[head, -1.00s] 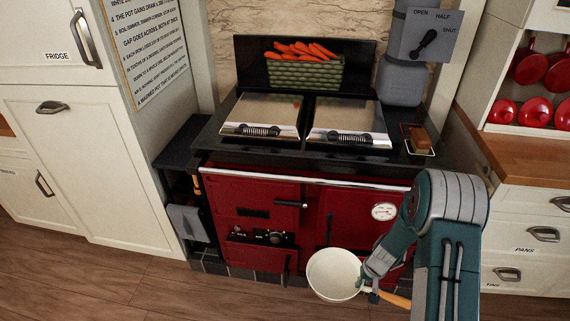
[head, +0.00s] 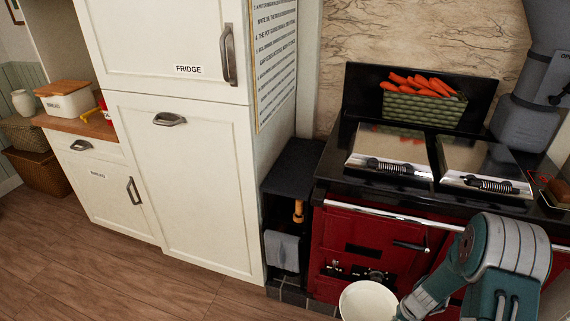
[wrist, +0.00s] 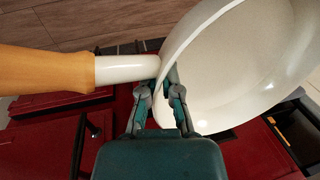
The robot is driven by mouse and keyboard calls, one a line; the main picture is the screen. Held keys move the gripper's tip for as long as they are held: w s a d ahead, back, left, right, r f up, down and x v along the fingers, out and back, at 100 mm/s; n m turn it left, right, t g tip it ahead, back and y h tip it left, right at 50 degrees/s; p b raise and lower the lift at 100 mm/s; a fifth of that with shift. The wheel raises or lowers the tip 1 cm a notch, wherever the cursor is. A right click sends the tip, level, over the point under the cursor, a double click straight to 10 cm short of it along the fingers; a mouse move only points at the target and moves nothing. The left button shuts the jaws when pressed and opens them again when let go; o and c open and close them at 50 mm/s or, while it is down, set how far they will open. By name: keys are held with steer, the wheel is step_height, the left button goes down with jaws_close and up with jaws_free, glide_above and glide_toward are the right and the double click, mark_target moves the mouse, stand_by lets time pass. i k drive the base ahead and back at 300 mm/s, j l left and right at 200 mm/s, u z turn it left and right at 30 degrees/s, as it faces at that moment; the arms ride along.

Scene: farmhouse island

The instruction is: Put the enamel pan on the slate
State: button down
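The white enamel pan (head: 368,302) hangs low in front of the red range, at the bottom of the head view, partly cut off by its edge. In the wrist view, the pan (wrist: 245,70) fills the right side, and its wooden handle (wrist: 45,70) points left. My gripper (wrist: 163,90) is shut on the pan's rim by the handle joint. A dark flat slab that looks like the slate (head: 293,165) tops the narrow unit between the fridge cabinet and the range. It looks bare, and the pan is apart from it, lower and to the right.
The range (head: 375,250) has two closed lids (head: 390,155) and a front rail. A green basket of carrots (head: 424,105) stands behind them. The tall fridge cabinet (head: 185,190) borders the slab on the left. A cloth (head: 282,250) hangs below it. The wooden floor is clear.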

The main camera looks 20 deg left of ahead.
mark_target(298, 163)
steer(key=j, duration=1.7)
